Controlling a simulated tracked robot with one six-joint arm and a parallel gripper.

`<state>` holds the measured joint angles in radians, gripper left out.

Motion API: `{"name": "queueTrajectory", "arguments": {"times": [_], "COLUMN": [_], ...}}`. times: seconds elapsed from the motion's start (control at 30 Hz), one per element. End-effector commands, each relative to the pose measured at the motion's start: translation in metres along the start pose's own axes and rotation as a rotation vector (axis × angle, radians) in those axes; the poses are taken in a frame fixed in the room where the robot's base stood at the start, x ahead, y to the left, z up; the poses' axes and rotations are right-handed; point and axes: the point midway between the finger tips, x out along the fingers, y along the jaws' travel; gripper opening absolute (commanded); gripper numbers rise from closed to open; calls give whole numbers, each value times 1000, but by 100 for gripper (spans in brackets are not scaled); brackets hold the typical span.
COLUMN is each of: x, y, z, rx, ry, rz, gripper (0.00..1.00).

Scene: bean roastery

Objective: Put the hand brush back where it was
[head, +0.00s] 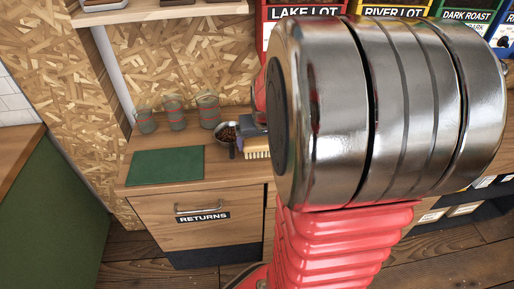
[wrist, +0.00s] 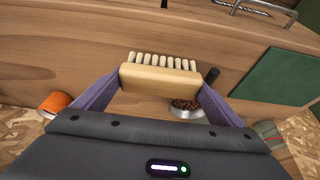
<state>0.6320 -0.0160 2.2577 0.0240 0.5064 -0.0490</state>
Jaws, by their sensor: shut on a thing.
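The hand brush shows a pale wooden block (wrist: 160,82) and a row of cream bristles in the wrist view. My gripper (wrist: 162,77) is shut on the block, with a purple finger at each end. In the head view the brush (head: 257,154) is over the wooden counter near its front edge, just right of the metal bowl, bristles downward. Whether the bristles touch the counter I cannot tell. My arm hides part of the gripper and the counter to the right.
A metal bowl of beans (head: 228,133) stands close to the brush. A green mat (head: 165,166) lies on the counter's left, clear. Several jars (head: 175,113) stand at the back. A drawer labelled RETURNS (head: 200,217) is below. An orange cup (wrist: 54,103) shows in the wrist view.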

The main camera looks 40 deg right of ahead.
Motion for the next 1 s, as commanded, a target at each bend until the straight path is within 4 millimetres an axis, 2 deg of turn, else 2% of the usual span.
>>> {"name": "queueTrajectory", "arguments": {"times": [0.17,0.5,0.9,0.93,1.0], "x": [1,33,36,36,36], "y": [0,-1,-1,-1,-1], "z": [0,14,15,15,15], "rx": [-1,-1,-1,-1,-1], "ry": [0,-1,0,0,0], "rz": [0,-1,0,0,0], "gripper": [66,66,66,92,97]}}
